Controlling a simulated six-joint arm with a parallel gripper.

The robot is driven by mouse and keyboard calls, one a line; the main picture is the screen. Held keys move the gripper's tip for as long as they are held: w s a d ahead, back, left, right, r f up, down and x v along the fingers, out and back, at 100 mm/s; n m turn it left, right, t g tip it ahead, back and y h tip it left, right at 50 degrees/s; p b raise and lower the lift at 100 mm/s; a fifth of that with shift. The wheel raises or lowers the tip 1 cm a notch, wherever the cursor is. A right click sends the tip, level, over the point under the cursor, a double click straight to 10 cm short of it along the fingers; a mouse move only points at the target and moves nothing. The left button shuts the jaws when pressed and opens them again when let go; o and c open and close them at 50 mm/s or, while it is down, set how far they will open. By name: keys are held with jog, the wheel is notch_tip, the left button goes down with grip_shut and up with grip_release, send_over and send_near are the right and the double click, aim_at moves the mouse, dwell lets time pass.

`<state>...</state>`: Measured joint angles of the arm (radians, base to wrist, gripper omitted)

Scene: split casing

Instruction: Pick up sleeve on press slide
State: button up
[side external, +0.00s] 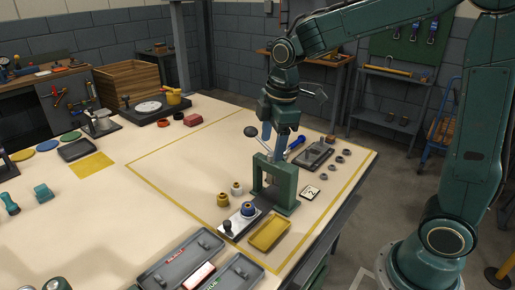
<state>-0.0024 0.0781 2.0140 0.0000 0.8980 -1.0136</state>
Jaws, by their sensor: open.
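The press (287,186) is a green frame with a dark ball-ended lever at its upper left. A small round blue-topped piece (248,209), which looks like the sleeve, sits on the slide in front of the frame. Its fine detail is too small to tell. My gripper (274,146) points down above and behind the press frame, fingers open and apart from the sleeve. The frame partly hides the space below the fingers.
Grey bins (181,259) are at the front. A dark fixture (313,155), several rings and a blue-handled tool (296,142) lie behind right.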

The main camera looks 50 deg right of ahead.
jog(key=w+f+n+g, duration=0.1)
jog(key=w+f+n, duration=0.4)
jog(key=w+f, duration=0.2)
notch_tip(320, 180, down, 2)
jog(key=shift+w+f+g, duration=0.1)
jog(key=shift+w+g, duration=0.1)
jog(key=shift+g, duration=0.2)
send_over(248, 205)
jog(key=f, duration=0.8)
jog(key=shift+s+d+f, duration=0.1)
jog(key=shift+d+f, duration=0.05)
jog(key=shift+d, duration=0.05)
jog(key=shift+f, duration=0.1)
jog(key=shift+a+f, duration=0.2)
jog(key=shift+f, duration=2.35)
jog(key=c, duration=1.2)
